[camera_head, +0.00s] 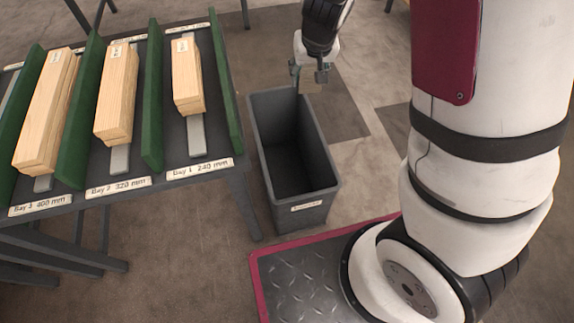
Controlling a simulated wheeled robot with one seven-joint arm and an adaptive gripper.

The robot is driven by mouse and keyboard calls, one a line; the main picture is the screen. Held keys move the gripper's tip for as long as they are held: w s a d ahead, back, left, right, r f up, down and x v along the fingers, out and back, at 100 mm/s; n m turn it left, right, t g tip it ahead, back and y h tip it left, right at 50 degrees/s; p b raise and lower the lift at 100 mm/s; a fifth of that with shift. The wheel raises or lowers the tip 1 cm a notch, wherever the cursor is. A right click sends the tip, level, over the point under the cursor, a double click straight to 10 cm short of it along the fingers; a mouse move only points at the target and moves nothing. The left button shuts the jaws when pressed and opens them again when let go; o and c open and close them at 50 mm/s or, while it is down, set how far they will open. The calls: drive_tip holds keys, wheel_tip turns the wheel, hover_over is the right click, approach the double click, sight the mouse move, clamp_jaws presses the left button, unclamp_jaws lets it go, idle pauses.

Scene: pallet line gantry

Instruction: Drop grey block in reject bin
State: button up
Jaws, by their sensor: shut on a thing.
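The reject bin (298,219) is a tall, dark grey open-topped bin on the floor, right of the bay table. A small label is on its front, too small to read. Its visible interior looks empty. My gripper (310,77) points down at the far end of the bin, near its back right rim. It is shut on a small block (311,87), which looks tan-grey here and is partly hidden by the fingers. Whether the block hangs over the opening or just beyond the rim, I cannot tell.
A dark table (221,153) on the left has green dividers (153,100) and bays labelled 240, 320 and 400 mm. Wooden boards (187,75) lie stacked in each bay. My base and arm column fill the right side. Open floor (366,160) lies right of the bin.

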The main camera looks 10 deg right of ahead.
drive_tip(key=w+f+m+b, duration=0.2)
drive_tip(key=w+f+b, duration=0.3)
drive_tip(key=f+b, duration=0.8)
drive_tip(key=w+f+m+h+b, duration=0.1)
drive_tip(key=w+f+b, duration=0.5)
drive_tip(key=f+b, duration=0.8)
wheel_tip(320, 180, down, 12)
drive_tip(key=shift+f+m+h, duration=0.2)
drive_tip(key=shift+m+h, duration=0.1)
drive_tip(key=shift+m, duration=0.5)
drive_tip(key=o, duration=1.2)
drive_tip(key=shift+o, duration=0.2)
drive_tip(key=v, duration=1.2)
drive_tip(key=shift+w, duration=0.25)
